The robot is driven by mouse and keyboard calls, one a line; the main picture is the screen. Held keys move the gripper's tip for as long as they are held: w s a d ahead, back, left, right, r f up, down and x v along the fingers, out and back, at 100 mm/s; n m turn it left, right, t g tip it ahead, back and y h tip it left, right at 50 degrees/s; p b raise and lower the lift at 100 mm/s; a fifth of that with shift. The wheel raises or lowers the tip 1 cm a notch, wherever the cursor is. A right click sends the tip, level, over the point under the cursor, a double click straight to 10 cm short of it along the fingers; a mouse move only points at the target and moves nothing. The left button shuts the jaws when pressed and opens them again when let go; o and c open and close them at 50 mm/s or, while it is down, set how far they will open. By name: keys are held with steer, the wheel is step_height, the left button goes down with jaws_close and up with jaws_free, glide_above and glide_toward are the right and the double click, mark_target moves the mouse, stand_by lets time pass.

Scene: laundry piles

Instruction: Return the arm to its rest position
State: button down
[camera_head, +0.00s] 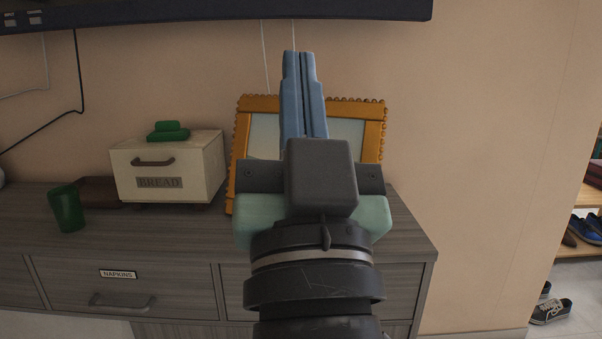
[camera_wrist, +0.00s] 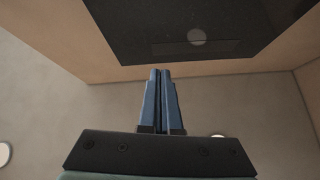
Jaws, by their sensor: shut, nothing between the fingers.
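My gripper (camera_head: 299,54) is raised in the middle of the head view, above the sideboard, with its blue fingers pointing up. The two fingers lie together, shut, with nothing between them. The wrist view also shows my gripper (camera_wrist: 161,72) shut and empty, with the wall, the ceiling and a dark screen beyond it. The gripper and wrist hide part of the gold picture frame (camera_head: 240,150) behind them.
A grey wood sideboard (camera_head: 180,240) carries a cream bread box (camera_head: 200,165) with green items (camera_head: 168,131) on top and a green cup (camera_head: 67,208). A dark screen (camera_head: 220,12) hangs above. Shoes (camera_head: 550,311) and a shelf (camera_head: 572,251) stand at the right.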

steer(key=s+r+t+h, duration=0.2)
steer(key=s+r, duration=0.3)
steer(key=s, duration=0.1)
step_height(320, 180, up, 34)
steer(key=p, duration=3.4)
steer(key=shift+w+f, duration=0.2)
steer(key=shift+w, duration=0.25)
